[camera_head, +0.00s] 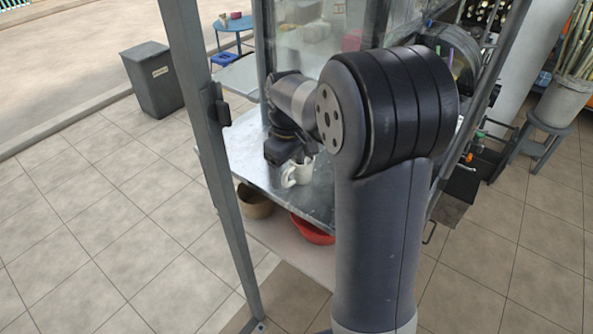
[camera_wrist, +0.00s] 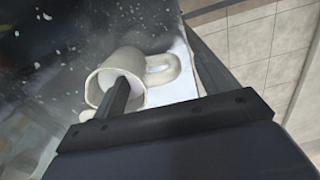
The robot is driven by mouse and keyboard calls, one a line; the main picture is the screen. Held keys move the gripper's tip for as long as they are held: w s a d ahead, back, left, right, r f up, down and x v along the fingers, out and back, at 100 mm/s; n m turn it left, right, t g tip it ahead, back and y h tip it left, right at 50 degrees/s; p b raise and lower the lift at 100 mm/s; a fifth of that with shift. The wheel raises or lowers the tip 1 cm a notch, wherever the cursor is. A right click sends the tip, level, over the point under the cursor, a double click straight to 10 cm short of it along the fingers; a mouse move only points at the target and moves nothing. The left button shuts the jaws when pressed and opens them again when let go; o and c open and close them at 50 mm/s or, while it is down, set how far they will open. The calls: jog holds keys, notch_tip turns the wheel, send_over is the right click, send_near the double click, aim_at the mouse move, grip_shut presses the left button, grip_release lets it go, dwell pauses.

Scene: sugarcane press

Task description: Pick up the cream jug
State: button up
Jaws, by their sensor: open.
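The cream jug (camera_head: 301,172) stands on the metal counter (camera_head: 262,187), near its front edge, below my gripper (camera_head: 296,157). In the wrist view the cream jug (camera_wrist: 134,64) shows its open mouth towards me, with its handle to the right. My gripper (camera_wrist: 157,55) is open around part of the jug. One finger crosses the mouth and appears to reach inside. The other finger lies to the right, outside the handle. I cannot tell whether either finger touches the jug. My arm hides part of the counter in the head view.
A metal post (camera_head: 208,150) rises left of my arm. A red basin (camera_head: 312,231) and a brown bowl (camera_head: 254,203) sit below the counter. A grey bin (camera_head: 153,80) stands on the tiled floor at back left. The floor at left is clear.

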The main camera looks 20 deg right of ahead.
jog(key=shift+f, duration=1.45)
jog(key=shift+c, duration=0.3)
jog(key=c, duration=1.3)
jog(key=shift+r, duration=0.1)
jog(key=shift+r, duration=4.9)
